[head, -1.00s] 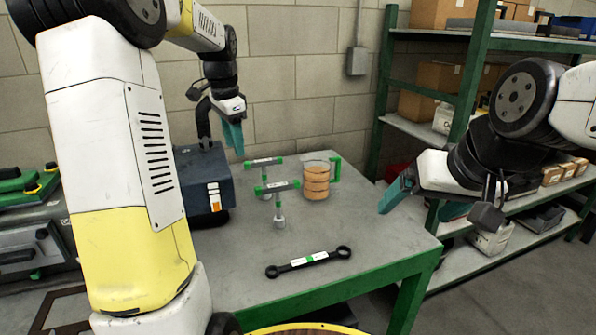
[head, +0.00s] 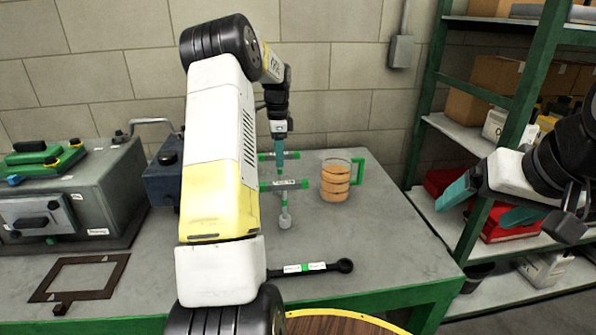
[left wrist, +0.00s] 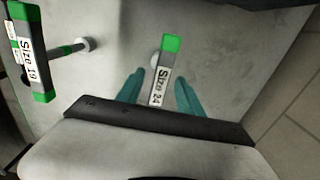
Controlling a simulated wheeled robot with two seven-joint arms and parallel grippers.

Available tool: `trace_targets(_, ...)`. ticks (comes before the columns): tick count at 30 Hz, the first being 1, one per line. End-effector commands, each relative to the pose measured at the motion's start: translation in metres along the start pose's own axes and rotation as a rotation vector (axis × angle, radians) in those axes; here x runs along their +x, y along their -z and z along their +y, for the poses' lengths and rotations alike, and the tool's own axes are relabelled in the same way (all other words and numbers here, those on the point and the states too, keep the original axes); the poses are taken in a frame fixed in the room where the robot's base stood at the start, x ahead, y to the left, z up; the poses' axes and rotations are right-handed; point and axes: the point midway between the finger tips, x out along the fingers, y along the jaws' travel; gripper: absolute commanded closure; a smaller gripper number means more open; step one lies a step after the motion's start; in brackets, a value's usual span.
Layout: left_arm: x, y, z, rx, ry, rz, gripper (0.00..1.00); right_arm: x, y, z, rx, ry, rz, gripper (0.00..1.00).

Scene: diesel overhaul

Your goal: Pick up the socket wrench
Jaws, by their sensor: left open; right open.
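Two T-handled socket wrenches with green-ended bars stand on the grey table. The nearer one (head: 285,185) looks to be the wrench labelled Size 19 in the left wrist view (left wrist: 33,55). The farther one (head: 264,157) looks to be the wrench labelled Size 24 (left wrist: 163,70). My left gripper (head: 279,168) points down at the farther bar and partly hides it. In the left wrist view its open teal fingers (left wrist: 158,84) lie on either side of the Size 24 bar; contact is unclear. My right gripper (head: 487,205) is open and empty, right of the table.
A glass mug (head: 336,180) with a green handle and orange contents stands right of the wrenches. A dark double-ended wrench (head: 318,267) lies in front, partly behind my left arm. A blue box (head: 163,183) and grey case (head: 95,200) stand left. Green shelving (head: 478,98) rises at right.

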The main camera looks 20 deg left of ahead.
Motion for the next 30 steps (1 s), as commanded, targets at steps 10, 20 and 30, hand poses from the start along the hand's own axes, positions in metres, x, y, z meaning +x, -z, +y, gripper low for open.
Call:
trace_targets(10, 0.030, 0.001, 0.000, -0.001, 0.001, 0.000, 0.56, 0.000, 0.000, 0.000, 0.000, 0.000, 0.000, 0.11)
trace_targets(20, 0.030, 0.001, 0.000, -0.001, 0.001, 0.001, 0.94, 0.000, 0.000, 0.000, 0.000, 0.000, 0.000, 0.11)
trace_targets(30, 0.029, 0.001, 0.000, -0.001, 0.001, 0.001, 1.00, 0.000, 0.000, 0.000, 0.000, 0.000, 0.000, 0.11)
